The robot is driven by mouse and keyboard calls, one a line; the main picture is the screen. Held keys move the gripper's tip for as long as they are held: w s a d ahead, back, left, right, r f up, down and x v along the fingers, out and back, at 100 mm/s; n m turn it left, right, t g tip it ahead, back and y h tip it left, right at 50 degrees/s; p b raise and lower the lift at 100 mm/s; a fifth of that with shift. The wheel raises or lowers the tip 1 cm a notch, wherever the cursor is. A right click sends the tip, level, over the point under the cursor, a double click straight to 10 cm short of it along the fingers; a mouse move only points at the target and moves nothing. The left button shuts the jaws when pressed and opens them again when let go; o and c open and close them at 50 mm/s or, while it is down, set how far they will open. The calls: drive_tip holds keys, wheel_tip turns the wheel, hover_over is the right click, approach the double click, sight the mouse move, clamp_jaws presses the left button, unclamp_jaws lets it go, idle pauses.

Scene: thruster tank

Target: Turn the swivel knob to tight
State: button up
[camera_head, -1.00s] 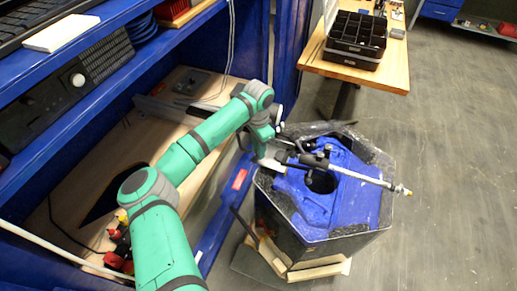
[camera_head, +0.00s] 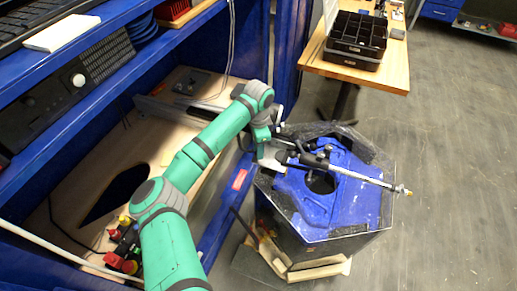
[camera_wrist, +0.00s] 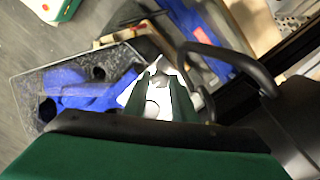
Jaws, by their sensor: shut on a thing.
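The thruster tank (camera_head: 318,246) is a dark, many-sided tub with a blue insert (camera_head: 345,205) around a round hole. A metal rod (camera_head: 358,176) lies across its top, with a black clamp fitting (camera_head: 315,160) on it. I cannot read the knob's angle. The blue insert also shows in the wrist view (camera_wrist: 85,90).
A blue shelf unit with a wooden worktop (camera_head: 75,190) stands on the left, close beside my arm. A wooden table (camera_head: 385,65) with a black compartment tray (camera_head: 356,38) is at the back. Wooden blocks (camera_head: 318,270) lie at the tank's base. The floor on the right is clear.

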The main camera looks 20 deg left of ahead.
drive_tip(key=o, duration=1)
drive_tip(key=shift+o, duration=0.2)
wheel_tip(320, 180, up, 11)
drive_tip(key=shift+f, duration=0.1)
